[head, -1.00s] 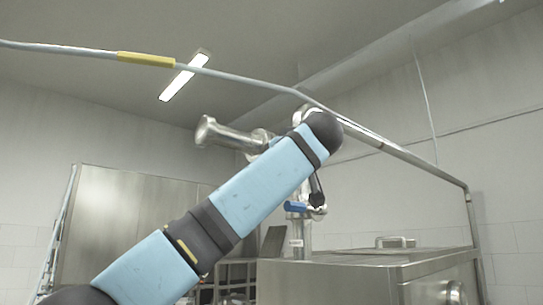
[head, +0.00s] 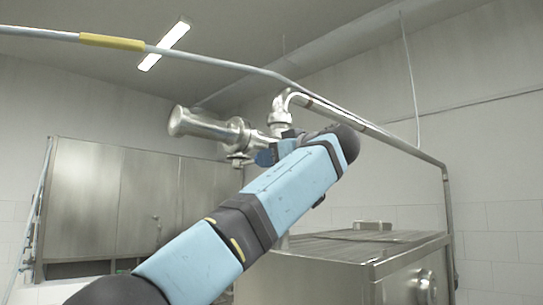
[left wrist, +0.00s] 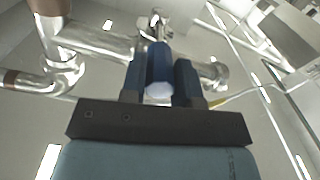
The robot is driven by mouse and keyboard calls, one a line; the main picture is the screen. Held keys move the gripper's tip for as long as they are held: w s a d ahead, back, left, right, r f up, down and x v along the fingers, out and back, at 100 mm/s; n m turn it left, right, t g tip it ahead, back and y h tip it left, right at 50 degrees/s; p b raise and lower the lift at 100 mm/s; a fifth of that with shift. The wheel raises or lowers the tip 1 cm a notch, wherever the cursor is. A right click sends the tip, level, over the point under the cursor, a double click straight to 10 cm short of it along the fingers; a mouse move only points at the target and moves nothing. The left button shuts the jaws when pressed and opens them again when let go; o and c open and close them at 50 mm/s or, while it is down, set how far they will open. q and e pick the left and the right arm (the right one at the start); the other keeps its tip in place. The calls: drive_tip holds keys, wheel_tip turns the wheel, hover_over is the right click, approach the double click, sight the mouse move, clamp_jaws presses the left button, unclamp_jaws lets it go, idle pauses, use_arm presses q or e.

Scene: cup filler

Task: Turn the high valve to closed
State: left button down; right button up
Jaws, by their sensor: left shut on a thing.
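The high valve's blue handle (left wrist: 160,62) stands between the two dark blue fingers of my left gripper (left wrist: 159,70) in the left wrist view. The fingers are shut on it, one on each side, and its pale end faces the camera. In the head view, the steel valve body (head: 205,126) sticks out to the left of a vertical pipe joint (head: 280,118). A small blue part (head: 265,157) shows beside it; I cannot tell whether it is handle or finger. My blue arm hides most of the gripper there. My right gripper is not in view.
A steel pipe (head: 370,130) slopes down to the right from the joint. A steel machine (head: 340,265) stands below it. A steel cabinet (head: 110,200) is at the left. A hose with a yellow sleeve (head: 112,42) crosses the upper left.

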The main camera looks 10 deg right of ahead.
use_arm(q)
drive_tip(key=shift+a+r, duration=0.1)
drive_tip(key=shift+r, duration=0.05)
drive_tip(key=c, duration=1.2)
unclamp_jaws()
drive_tip(key=o, duration=0.3)
drive_tip(key=shift+o, duration=0.2)
drive_tip(key=shift+w, duration=0.15)
drive_tip(key=shift+s+d, duration=0.45)
drive_tip(key=p+v, duration=0.3)
drive_tip(key=v, duration=0.9)
drive_tip(key=shift+s+d, duration=0.2)
drive_tip(key=shift+d, duration=0.05)
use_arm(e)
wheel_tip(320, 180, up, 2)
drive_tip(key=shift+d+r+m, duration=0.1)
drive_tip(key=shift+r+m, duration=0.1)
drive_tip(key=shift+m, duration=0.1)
